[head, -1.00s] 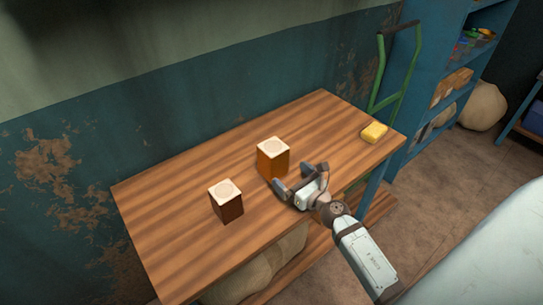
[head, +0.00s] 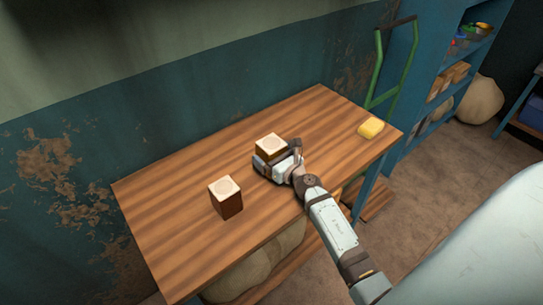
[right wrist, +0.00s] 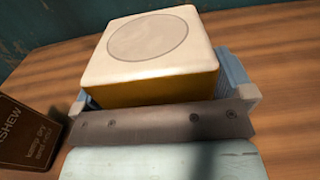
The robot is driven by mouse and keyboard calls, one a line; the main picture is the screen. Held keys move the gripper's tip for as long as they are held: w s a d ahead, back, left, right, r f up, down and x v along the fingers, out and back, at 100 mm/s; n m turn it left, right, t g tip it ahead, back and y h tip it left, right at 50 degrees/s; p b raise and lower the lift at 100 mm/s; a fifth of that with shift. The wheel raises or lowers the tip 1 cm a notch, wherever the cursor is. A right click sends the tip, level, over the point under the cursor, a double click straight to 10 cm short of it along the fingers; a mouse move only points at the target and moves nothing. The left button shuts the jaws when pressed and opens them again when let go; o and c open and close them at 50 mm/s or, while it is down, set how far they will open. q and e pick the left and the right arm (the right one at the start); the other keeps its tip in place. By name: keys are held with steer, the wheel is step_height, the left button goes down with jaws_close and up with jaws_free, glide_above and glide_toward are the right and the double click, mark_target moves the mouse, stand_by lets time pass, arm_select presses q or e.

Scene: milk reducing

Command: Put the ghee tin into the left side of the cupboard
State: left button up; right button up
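The box-shaped tin with a pale lid and orange-yellow sides, which I take for the ghee tin (head: 271,143), stands upright on the wooden table; its label is hidden. In the right wrist view the tin (right wrist: 150,50) fills the upper middle. My right gripper (head: 274,157) is low at the tabletop, with its fingers on either side of the tin. Whether they press on it I cannot tell. My left gripper is not in view. A blue open-shelved unit (head: 402,75), possibly the cupboard, stands beyond the table's right end.
A dark brown cashew box (head: 227,203) stands to the left on the table; it also shows in the right wrist view (right wrist: 28,133). A yellow block (head: 370,128) lies near the right end. A green hand truck (head: 378,70) stands behind that end.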

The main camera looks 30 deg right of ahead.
steer(key=shift+r, duration=0.1)
steer(key=c, duration=1.2)
